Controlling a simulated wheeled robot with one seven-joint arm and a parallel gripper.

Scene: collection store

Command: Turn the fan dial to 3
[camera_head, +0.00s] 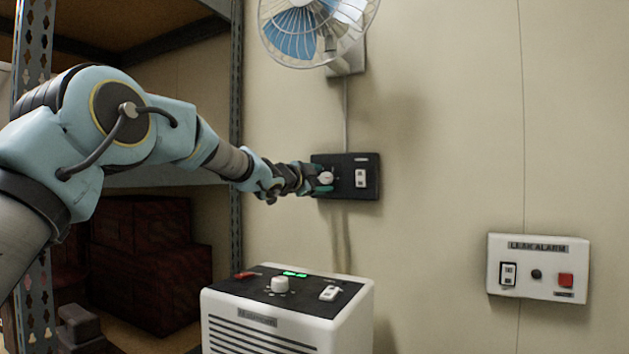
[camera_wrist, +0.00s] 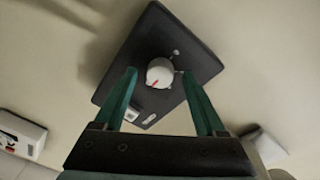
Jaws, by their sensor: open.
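The fan control is a black panel (camera_head: 345,190) on the wall below the wall fan (camera_head: 318,28). Its white dial (camera_head: 326,178) is on the panel's left side. In the wrist view the dial (camera_wrist: 160,72) shows a red pointer mark; the scale numbers around it are too small to read. My gripper (camera_head: 322,178) is at the dial. In the wrist view its two green fingers (camera_wrist: 160,78) are open, one on each side of the dial, with gaps visible. A white rocker switch (camera_head: 361,178) is on the panel's right side.
A white dehumidifier-like unit (camera_head: 288,318) with its own knob, switch and green display stands below the panel. A leak alarm box (camera_head: 538,268) is on the wall at right. Metal shelving (camera_head: 236,120) with dark boxes is at left.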

